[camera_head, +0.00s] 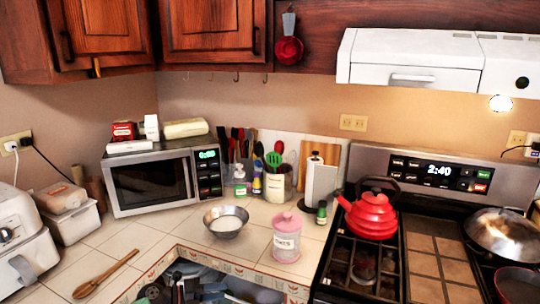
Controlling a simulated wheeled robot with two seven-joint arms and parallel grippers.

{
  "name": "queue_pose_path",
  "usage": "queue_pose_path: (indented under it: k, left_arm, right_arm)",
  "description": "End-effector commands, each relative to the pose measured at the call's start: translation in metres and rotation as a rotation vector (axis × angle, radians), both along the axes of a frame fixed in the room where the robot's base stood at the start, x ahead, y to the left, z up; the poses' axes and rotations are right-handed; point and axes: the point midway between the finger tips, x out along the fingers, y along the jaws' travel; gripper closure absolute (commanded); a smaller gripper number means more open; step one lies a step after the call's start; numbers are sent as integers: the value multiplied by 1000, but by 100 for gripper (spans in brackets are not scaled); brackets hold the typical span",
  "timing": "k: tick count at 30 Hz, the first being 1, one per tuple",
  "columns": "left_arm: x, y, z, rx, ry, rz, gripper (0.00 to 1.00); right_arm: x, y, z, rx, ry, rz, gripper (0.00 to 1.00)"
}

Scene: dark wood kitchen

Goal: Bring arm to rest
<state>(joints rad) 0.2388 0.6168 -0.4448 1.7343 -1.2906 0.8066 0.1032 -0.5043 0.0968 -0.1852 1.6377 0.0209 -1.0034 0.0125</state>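Grey, black and bluish parts that look like my own arms show at the bottom edge, below the inner corner of the counter. My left gripper (178,284) seems to be among them, low and cut off by the frame. Its fingers are too small and cluttered to tell whether they are open or shut. I cannot make out anything held in it. My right gripper cannot be made out in this view.
The tiled counter (130,240) bends around my arms. A metal bowl (226,222) and pink canister (287,238) stand near its edge; a wooden spoon (105,274) lies left. The microwave (165,180) is behind. A red kettle (371,215) sits on the stove at right.

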Motion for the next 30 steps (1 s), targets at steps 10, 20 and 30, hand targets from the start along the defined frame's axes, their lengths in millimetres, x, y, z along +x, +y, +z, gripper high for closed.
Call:
queue_pose_path:
  k: [10, 20, 30]
  left_arm:
    - [-5, 14, -90, -540, 327, 614, 60]
    - [-87, 60, -255, -763, 793, 1253, 60]
    - [-240, 60, -396, -738, 1272, 1740, 60]
  right_arm:
    - [12, 12, 5, 16, -14, -8, 100]
    - [4, 13, 2, 16, -5, -7, 100]
    - [2, 0, 1, -1, -2, 0, 100]
